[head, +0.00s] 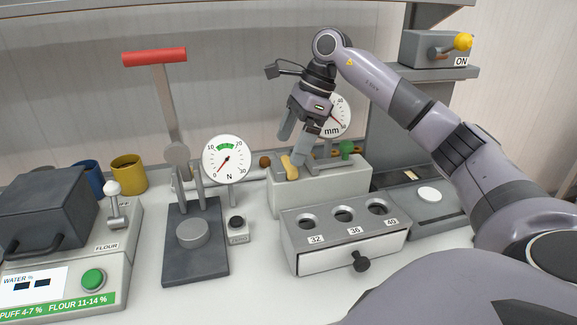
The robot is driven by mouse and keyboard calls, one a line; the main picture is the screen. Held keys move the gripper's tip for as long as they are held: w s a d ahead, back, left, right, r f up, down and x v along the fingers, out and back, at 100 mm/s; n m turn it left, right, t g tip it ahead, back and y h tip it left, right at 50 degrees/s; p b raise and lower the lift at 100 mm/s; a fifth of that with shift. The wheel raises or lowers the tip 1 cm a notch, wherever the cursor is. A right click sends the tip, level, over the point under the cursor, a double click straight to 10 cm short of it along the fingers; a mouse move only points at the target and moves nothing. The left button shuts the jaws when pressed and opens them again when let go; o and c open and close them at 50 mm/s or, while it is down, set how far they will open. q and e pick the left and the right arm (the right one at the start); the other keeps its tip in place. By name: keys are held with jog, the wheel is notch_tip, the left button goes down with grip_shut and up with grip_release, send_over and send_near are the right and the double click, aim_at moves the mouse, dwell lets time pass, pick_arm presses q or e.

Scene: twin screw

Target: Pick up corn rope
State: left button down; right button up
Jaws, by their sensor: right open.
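A short yellow piece (290,168), which looks like the corn rope, rests at the top left of a light grey block (325,197) at the back centre. My right gripper (293,149) reaches down from above with its fingers apart. My left gripper is not in view.
A dial gauge (333,116) marked mm and a green knob (346,147) stand close by on the block. In front is a box with several numbered holes (345,235). A press (193,240) with a red handle (154,57) and N gauge (227,159) stand left.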

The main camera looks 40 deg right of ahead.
aim_at(284, 167)
jog(key=x, duration=0.4)
jog(key=shift+s+d+f, duration=0.1)
jog(key=shift+s, duration=0.15)
jog(key=c, duration=0.7)
jog(key=shift+c, duration=0.2)
